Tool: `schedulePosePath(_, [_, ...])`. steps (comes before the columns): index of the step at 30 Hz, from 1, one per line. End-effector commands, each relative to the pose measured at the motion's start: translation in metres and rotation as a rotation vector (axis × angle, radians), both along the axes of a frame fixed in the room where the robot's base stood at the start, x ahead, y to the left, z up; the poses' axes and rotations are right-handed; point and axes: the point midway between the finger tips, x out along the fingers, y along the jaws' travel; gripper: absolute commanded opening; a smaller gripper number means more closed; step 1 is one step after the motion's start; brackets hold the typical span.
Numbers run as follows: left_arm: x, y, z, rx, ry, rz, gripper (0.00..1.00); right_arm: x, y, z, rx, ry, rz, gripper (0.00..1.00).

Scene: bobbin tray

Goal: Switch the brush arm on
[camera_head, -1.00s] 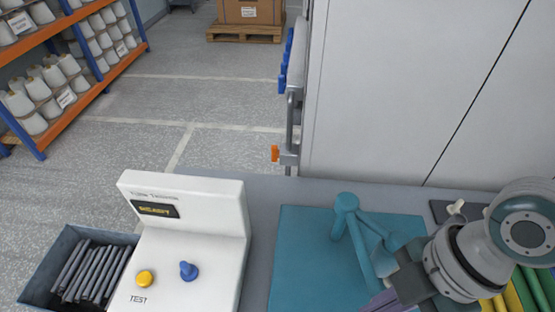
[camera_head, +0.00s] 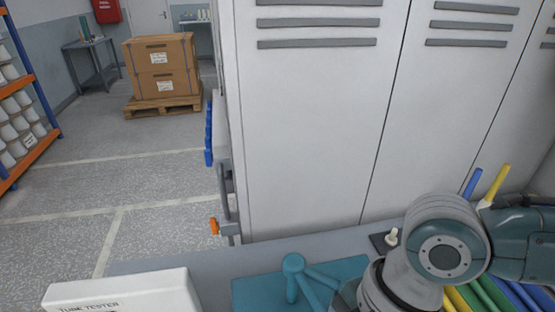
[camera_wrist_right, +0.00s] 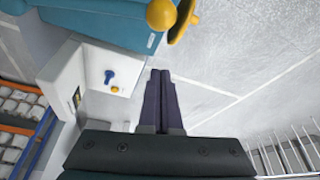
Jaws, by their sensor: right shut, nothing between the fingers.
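A teal post with slim arms (camera_head: 293,265) stands on a teal plate (camera_head: 256,292) at the bottom of the head view; I cannot tell whether it is the brush arm. A small pale lever (camera_head: 391,238) stands on a dark plate just right of it, partly hidden by my right arm. My right gripper (camera_wrist_right: 165,72) shows in the right wrist view, its dark purple fingers shut and empty. In that view a teal body (camera_wrist_right: 95,25) with yellow knobs (camera_wrist_right: 160,15) lies beyond the fingers. My left gripper is not in view.
The white tube tester (camera_head: 120,292) is at bottom left; its blue knob (camera_wrist_right: 109,76) and yellow button (camera_wrist_right: 115,90) show in the wrist view. Grey lockers (camera_head: 320,130) stand behind the bench. Coloured tubes (camera_head: 490,295) lie at right.

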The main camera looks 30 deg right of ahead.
Motion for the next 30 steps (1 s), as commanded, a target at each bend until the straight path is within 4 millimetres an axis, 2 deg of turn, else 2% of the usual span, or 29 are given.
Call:
schedulePosePath(6, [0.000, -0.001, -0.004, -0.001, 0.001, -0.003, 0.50, 0.002, -0.016, 0.041, -0.001, -0.002, 0.002, 0.00])
schedulePosePath(12, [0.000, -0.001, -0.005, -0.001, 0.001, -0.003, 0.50, 0.003, -0.022, 0.060, 0.001, 0.000, 0.001, 0.00])
schedulePosePath(30, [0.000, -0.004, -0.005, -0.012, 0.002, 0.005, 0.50, 0.002, -0.021, 0.063, 0.004, 0.001, -0.002, 0.00])
